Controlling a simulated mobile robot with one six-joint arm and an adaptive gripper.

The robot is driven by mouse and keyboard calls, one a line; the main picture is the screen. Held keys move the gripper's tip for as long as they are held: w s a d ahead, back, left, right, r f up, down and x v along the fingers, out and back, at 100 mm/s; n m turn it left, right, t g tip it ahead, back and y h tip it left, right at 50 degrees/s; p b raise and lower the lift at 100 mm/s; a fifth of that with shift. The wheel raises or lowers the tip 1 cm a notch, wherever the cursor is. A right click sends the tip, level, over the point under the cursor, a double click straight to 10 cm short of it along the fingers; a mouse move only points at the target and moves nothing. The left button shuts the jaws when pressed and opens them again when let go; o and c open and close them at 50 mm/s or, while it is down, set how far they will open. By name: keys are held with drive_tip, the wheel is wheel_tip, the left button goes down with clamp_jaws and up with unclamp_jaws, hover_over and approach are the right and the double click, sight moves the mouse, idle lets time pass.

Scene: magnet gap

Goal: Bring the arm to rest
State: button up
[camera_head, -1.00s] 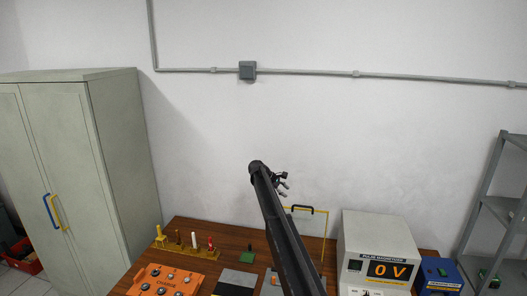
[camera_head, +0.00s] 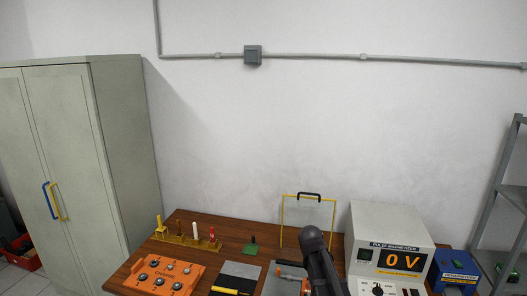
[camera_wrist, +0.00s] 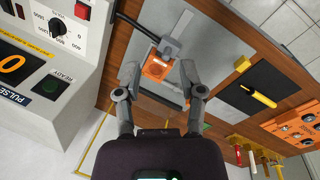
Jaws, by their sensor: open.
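My gripper (camera_wrist: 159,72) shows in the wrist view with its two fingers spread apart and nothing between them. It hangs above the table, with a small orange block (camera_wrist: 157,66) on a grey plate below and beyond the fingertips. In the head view my dark arm stands at the lower middle, in front of the table; the gripper itself cannot be made out there.
A pulse magnetizer (camera_head: 389,247) reading 0 V stands at the table's right, close to my gripper in the wrist view. A yellow-framed clear guard (camera_head: 308,220), an orange charge box (camera_head: 160,274) and a tool rack (camera_head: 186,240) are also on the wooden table (camera_head: 225,233).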

drive_tip(key=s+a+f+m+y+b, duration=0.1)
drive_tip(key=s+f+m+y+b, duration=0.1)
drive_tip(key=s, duration=1.2)
wheel_tip(320, 180, down, 2)
drive_tip(key=shift+s+f+m+b, duration=0.25)
drive_tip(key=shift+m+b, duration=0.35)
